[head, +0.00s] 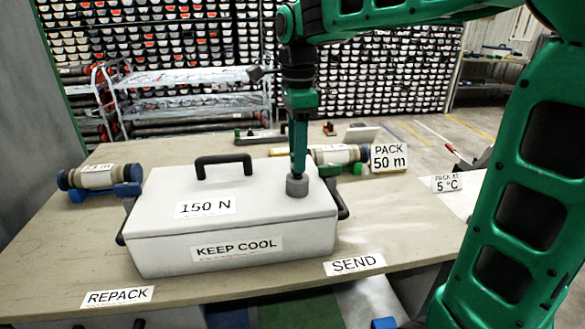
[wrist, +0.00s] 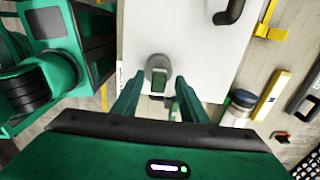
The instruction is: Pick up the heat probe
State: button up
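What looks like the heat probe is a small grey round piece (head: 297,186) at the right part of the lid of a white box (head: 165,222). In the wrist view the grey piece (wrist: 158,63) has a green block on its near side and lies between and just beyond my fingertips. My gripper (head: 298,170) points straight down over it, its green fingers hiding its top in the head view. In the wrist view my gripper (wrist: 160,84) has its fingers spread, with a gap on each side of the green block.
The box has a black top handle (head: 223,160) and labels "150 N" and "KEEP COOL". Core tubes lie at the left (head: 98,177) and behind the box (head: 335,153). A "PACK 50 m" sign (head: 389,157) stands at the right. The front table strip is clear except for labels.

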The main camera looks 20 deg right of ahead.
jog(key=shift+f, duration=0.95)
grip_shut()
jog(key=shift+r, duration=0.1)
